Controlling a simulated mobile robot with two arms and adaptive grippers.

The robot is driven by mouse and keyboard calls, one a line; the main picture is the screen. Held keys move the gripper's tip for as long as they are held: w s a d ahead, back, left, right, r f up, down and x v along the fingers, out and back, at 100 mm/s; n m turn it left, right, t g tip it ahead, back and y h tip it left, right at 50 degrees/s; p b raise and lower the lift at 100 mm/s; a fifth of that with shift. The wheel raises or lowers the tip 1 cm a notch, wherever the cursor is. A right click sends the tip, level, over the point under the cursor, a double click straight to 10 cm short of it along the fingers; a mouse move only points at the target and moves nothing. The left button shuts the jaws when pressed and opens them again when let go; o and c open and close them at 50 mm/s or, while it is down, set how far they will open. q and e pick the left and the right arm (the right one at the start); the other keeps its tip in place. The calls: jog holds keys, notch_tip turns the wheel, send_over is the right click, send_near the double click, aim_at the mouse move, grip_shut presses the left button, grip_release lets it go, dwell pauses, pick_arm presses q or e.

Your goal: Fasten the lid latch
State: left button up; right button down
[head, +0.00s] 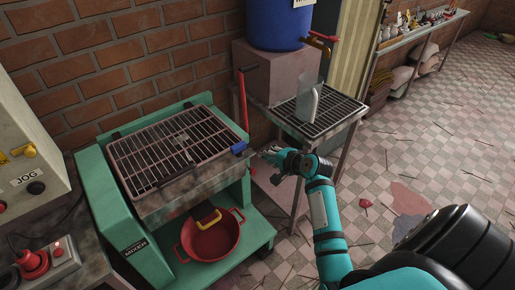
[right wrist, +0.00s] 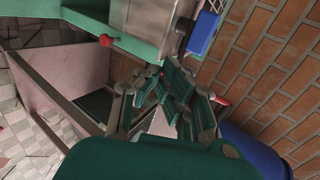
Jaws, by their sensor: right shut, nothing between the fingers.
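The mixer (head: 125,235) is a green machine with a metal tub, and a barred grate lid (head: 172,150) lies over its top. A blue latch piece (head: 238,147) sits at the tub's right front corner; it also shows near the top of the right wrist view (right wrist: 203,33). My right gripper (head: 268,152) is just right of the blue latch, apart from it. In the right wrist view its fingers (right wrist: 163,80) are together and empty, below the latch. Whether the latch is fastened cannot be told. My left gripper is not in view.
A red lever (head: 242,98) stands upright behind the latch. A red basin (head: 211,238) sits on the mixer's lower shelf. A control box (head: 30,165) is at left.

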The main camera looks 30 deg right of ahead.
aim_at(243, 147)
jog(key=w, duration=0.5)
jog(key=shift+w+a+f+p, duration=0.15)
jog(key=shift+f+p, duration=0.25)
jog(key=shift+w+n+y+b, duration=0.15)
jog(key=shift+n+y+b, duration=0.15)
jog(key=shift+n+b, duration=0.1)
jog(key=shift+w+d+n+y+b, duration=0.15)
jog(key=shift+d+n+y+b, duration=0.05)
jog(key=shift+n+y+b, duration=0.2)
jog(key=w+n+g+y+b, duration=0.1)
jog(key=n+y+b, duration=0.1)
jog(key=w+n+g+y+b, duration=0.1)
jog(key=n+y+b, duration=0.1)
jog(key=b, duration=0.1)
jog(key=w+n+g+y+b, duration=0.1)
jog(key=w+n+b, duration=0.1)
jog(key=b, duration=0.1)
jog(key=shift+d+y, duration=0.2)
jog(key=shift+y, duration=0.2)
jog(key=shift+w, duration=0.1)
